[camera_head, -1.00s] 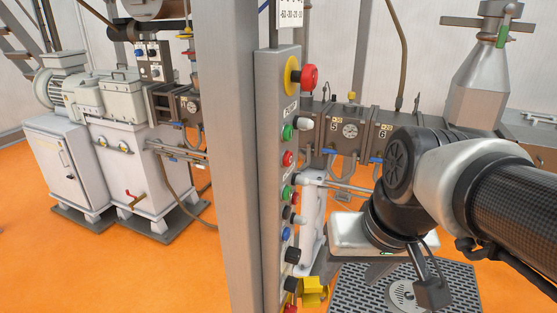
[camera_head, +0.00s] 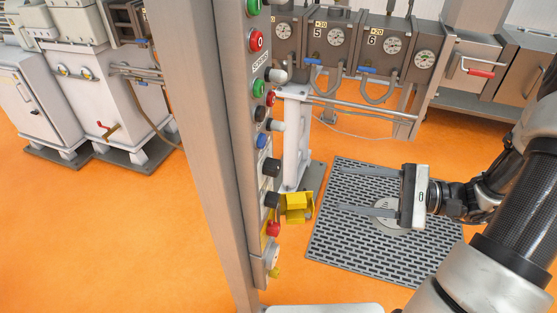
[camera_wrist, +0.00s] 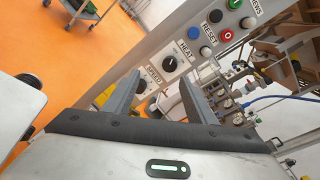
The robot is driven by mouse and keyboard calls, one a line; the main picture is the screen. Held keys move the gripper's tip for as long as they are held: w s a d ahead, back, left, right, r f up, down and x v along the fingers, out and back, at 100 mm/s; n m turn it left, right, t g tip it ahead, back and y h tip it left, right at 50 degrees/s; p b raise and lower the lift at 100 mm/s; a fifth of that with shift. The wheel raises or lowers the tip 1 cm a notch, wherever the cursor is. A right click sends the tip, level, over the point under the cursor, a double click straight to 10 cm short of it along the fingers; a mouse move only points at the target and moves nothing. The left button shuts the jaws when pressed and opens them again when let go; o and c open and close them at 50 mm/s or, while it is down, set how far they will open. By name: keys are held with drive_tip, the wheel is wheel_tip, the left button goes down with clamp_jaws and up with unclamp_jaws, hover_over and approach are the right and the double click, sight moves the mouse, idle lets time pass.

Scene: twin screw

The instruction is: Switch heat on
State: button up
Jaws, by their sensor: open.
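The black HEAT knob (camera_wrist: 169,64) sits on the grey control panel, beside its HEAT label, in the wrist view. In the head view it appears to be the upper of two black knobs (camera_head: 270,167), below the blue button. Its setting is too small to read. My gripper (camera_head: 340,187) is open and empty, right of the panel and apart from it, with its fingers pointing left towards it. In the wrist view the HEAT knob shows just beyond the gap between my fingertips (camera_wrist: 160,76).
A yellow box (camera_head: 297,203) juts out low on the panel. A floor grating (camera_head: 350,240) lies beneath my gripper. Machine gauges (camera_head: 393,45) stand behind.

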sight(279, 169)
drive_tip(key=w+a, duration=0.2)
drive_tip(key=a, duration=0.3)
drive_tip(key=w+a+m+t, duration=0.1)
drive_tip(key=w+a, duration=0.1)
drive_tip(key=a, duration=0.2)
drive_tip(key=w+a+f+t, duration=0.1)
drive_tip(key=w+a, duration=0.2)
drive_tip(key=a, duration=0.2)
drive_tip(key=shift+a+y, duration=0.3)
drive_tip(key=shift+a, duration=0.05)
drive_tip(key=c, duration=1)
drive_tip(key=shift+c, duration=0.2)
